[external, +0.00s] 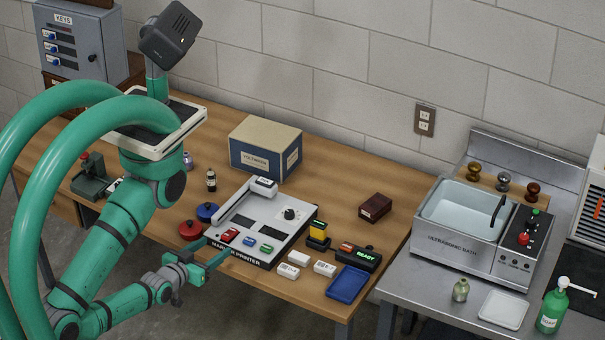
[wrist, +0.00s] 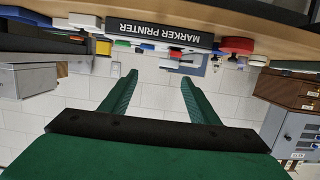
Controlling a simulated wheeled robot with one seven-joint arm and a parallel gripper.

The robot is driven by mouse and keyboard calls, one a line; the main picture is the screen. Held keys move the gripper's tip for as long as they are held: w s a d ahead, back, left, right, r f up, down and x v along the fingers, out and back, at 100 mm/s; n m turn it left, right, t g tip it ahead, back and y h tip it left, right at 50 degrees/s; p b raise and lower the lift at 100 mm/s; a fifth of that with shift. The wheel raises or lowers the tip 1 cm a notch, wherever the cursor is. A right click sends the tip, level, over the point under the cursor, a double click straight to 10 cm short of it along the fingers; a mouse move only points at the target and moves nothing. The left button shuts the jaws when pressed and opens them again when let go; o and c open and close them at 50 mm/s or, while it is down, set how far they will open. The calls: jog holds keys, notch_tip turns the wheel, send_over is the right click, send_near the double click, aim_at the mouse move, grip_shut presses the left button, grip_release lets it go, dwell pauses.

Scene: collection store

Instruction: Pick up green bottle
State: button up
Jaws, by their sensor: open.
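A green pump bottle (external: 551,312) with a white spout and a "SOAP" label stands on the steel counter at the lower right in the external view. A smaller olive-green bottle (external: 460,291) stands on the same counter, left of a white tray. My gripper (external: 214,256) is at the front edge of the wooden table, beside the marker printer, far to the left of both bottles. In the wrist view my gripper (wrist: 159,77) has its two green fingers apart with nothing between them. I cannot make out either bottle in the wrist view.
The marker printer (external: 285,222) sits on the wooden table (external: 340,170), with a red disc (external: 191,231) and a blue tray (external: 348,282) near the front edge. The ultrasonic bath (external: 462,252) stands behind the bottles. A white tray (external: 503,310) lies between the bottles.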

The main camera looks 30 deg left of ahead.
jog(key=w+d+m+h, duration=0.2)
jog(key=w+d+h, duration=0.3)
jog(key=w+d, duration=0.3)
jog(key=m+g+h, duration=1)
jog(key=h, duration=0.1)
send_near(469, 295)
jog(key=a, duration=0.2)
jog(key=w+a, duration=0.1)
jog(key=a, duration=0.4)
jog(key=shift+w+a+f, duration=0.15)
jog(key=shift+a, duration=0.25)
jog(key=d+m, duration=0.1)
jog(key=d, duration=0.1)
jog(key=d+r+g+y, duration=0.1)
jog(key=d, duration=0.1)
jog(key=d+m+y, duration=0.1)
jog(key=d, duration=0.1)
jog(key=shift+w+d+r+m+g, duration=0.1)
jog(key=shift+d+r+m+g, duration=0.2)
jog(key=shift+g, duration=0.1)
jog(key=shift+d+y, duration=0.25)
jog(key=shift+y, duration=0.15)
jog(key=shift+w+d, duration=0.15)
jog(key=shift+d, duration=0.3)
jog(key=x, duration=0.5)
jog(key=shift+a, duration=0.1)
jog(key=shift+x, duration=2.65)
jog(key=shift+r, duration=0.15)
